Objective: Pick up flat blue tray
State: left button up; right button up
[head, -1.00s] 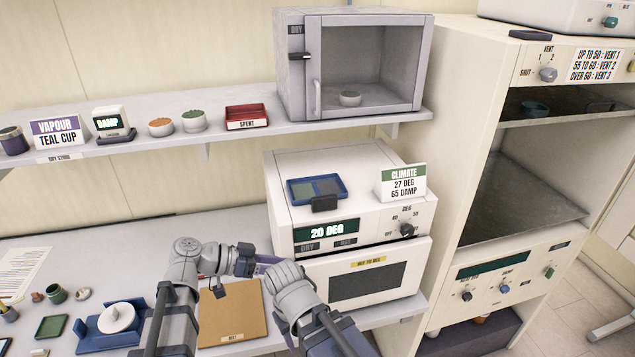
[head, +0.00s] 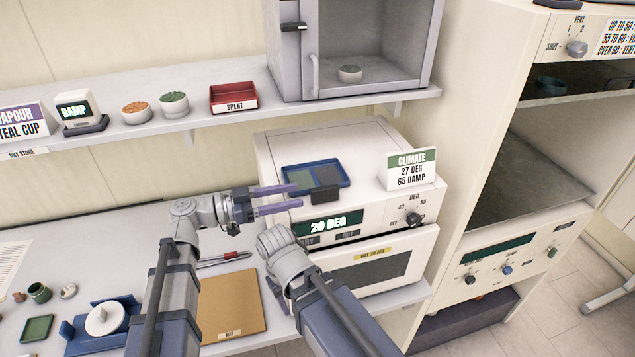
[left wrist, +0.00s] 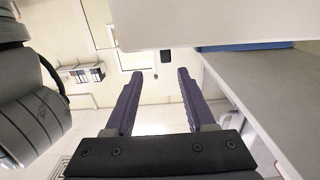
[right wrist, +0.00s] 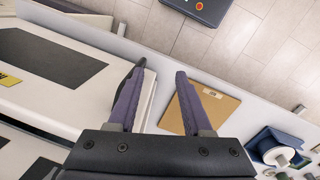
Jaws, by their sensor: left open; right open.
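The flat blue tray (head: 343,180) lies on top of the white climate box, with a green and a dark panel inside and a dark block (head: 325,195) at its front edge. My left gripper (head: 297,197) is open and empty. Its purple fingers point right, just in front of the tray's left part in the head view; I cannot tell the gap. In the left wrist view its fingers (left wrist: 157,73) are apart with nothing between them. My right gripper (right wrist: 161,68) is open and empty in the right wrist view; in the head view its own arm mostly hides it.
The climate box (head: 275,160) carries a CLIMATE sign (head: 410,170) right of the tray. Above is a shelf (head: 205,122) with a red SPENT tray (head: 234,91) and a glass-fronted cabinet (head: 300,75). A brown board (head: 232,300) and a blue stand (head: 75,340) are on the bench.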

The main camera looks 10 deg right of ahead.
aim_at(315, 189)
pick_arm(q)
jog(key=shift+w+d+f, duration=0.15)
jog(key=shift+d, duration=0.55)
jog(key=shift+w+d+f, duration=0.1)
jog(key=shift+w+d, duration=0.05)
jog(key=shift+d, duration=0.5)
jog(key=d, duration=0.4)
jog(key=shift+w+f+b, duration=0.15)
jog(key=shift+w+b, duration=0.2)
grip_shut()
